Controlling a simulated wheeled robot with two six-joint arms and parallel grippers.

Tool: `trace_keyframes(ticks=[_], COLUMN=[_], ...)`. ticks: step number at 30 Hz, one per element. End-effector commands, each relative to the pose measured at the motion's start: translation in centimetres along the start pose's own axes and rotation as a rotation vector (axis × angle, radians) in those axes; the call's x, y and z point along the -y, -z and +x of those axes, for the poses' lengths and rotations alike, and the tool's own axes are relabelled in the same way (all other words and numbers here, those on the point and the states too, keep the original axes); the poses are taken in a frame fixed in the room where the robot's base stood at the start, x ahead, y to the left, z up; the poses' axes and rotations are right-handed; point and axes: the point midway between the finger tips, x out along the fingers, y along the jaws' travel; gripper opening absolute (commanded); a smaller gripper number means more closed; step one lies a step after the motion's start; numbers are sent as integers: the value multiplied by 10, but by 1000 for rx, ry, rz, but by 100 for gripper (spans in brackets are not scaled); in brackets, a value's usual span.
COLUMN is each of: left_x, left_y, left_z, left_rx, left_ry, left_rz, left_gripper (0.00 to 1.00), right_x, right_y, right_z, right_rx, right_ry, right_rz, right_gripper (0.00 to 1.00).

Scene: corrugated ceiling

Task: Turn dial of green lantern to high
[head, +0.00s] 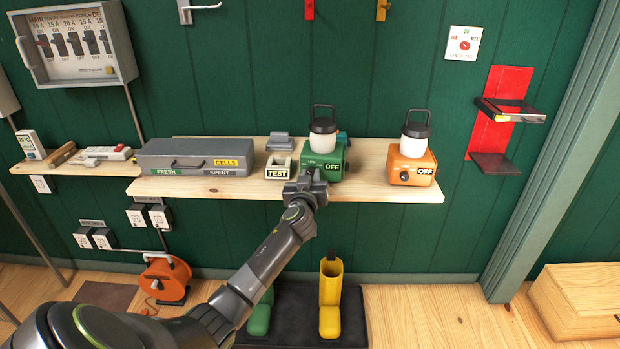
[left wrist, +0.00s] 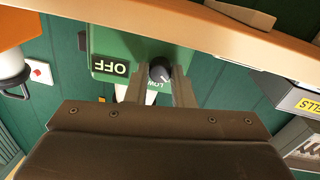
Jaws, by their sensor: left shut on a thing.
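The green lantern (head: 337,160) stands upright on the wooden shelf, with a white globe, a dark top handle and an OFF plate on its front. My left gripper (head: 311,181) is at the left part of its front, hiding the dial in the head view. In the left wrist view, which is upside down, the dark round dial (left wrist: 160,70) sits between the fingertips of my left gripper (left wrist: 157,74), shut on it. The word LOW shows beside the dial; the dial's exact setting is hard to tell. My right gripper is not in view.
An orange lantern (head: 412,161), also with an OFF plate, stands to the right on the shelf (head: 375,190). A TEST box (head: 279,167) and a grey cell case (head: 196,157) stand to the left. Yellow and green boots are on the floor below.

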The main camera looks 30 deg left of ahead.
Motion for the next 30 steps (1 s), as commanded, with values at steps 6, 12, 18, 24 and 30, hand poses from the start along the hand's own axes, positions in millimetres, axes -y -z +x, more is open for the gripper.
trace_keyframes(ticks=[6, 12, 18, 24, 30], left_x=[0, 0, 0, 0, 0], left_y=[-1, -1, -1, -1, -1], left_z=[0, 0, 0, 0, 0], left_rx=[1, 1, 2, 3, 4], left_ry=[0, 0, 0, 0, 0], left_rz=[177, 368, 558, 747, 939], left_gripper=[0, 0, 0, 0, 0], right_x=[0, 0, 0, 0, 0], right_y=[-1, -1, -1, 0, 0], right_z=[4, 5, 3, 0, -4], right_rx=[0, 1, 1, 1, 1], right_ry=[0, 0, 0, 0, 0], right_rz=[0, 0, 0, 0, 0], right_gripper=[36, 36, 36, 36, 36])
